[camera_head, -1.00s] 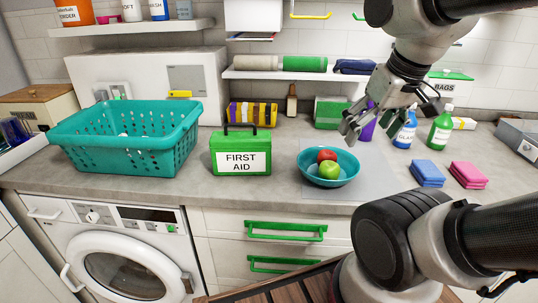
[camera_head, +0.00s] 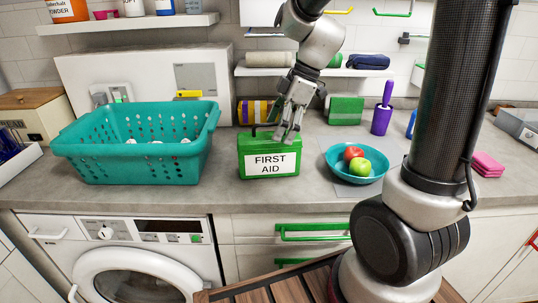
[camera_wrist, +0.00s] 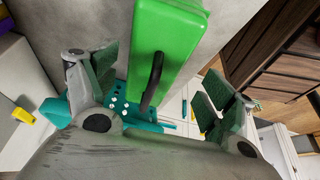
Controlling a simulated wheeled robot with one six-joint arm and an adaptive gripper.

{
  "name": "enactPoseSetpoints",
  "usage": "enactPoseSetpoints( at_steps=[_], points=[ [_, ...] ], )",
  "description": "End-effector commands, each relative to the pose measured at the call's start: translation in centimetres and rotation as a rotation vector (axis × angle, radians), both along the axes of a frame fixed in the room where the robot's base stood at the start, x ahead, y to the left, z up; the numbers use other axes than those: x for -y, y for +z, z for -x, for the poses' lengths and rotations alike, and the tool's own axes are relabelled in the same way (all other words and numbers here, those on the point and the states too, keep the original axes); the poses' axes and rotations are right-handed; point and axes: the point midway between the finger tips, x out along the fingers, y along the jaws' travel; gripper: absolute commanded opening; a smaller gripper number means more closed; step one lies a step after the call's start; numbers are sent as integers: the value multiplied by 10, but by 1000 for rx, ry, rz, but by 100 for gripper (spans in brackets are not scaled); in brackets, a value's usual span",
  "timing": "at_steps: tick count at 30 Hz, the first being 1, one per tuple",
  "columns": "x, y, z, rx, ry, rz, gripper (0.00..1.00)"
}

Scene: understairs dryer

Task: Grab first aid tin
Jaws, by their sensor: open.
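The green first aid tin (camera_head: 270,158) stands upright on the grey counter, with a white "FIRST AID" label facing forward. My gripper (camera_head: 287,136) is at the top of the tin, toward its right end, pointing down. In the wrist view the tin (camera_wrist: 168,45) and its dark handle (camera_wrist: 153,80) lie between the two spread fingers of my gripper (camera_wrist: 155,92). The fingers look apart from the tin's sides. The gripper is open and holds nothing. In the head view the gripper hides part of the tin's top edge.
A teal laundry basket (camera_head: 130,165) stands just left of the tin. A teal bowl (camera_head: 345,178) with a red and a green apple is close on the right. A shelf (camera_head: 310,72) hangs above.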

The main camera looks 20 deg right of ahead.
Motion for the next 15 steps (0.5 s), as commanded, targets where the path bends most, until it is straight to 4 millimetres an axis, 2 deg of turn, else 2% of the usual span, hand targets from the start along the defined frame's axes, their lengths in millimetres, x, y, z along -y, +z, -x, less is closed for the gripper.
enactPoseSetpoints(
  at_steps=[10, 15],
  points=[
    [-23, -44, -12, -4, -2, 2, 83],
    [-27, -55, -13, 0, -2, 2, 83]
  ],
)
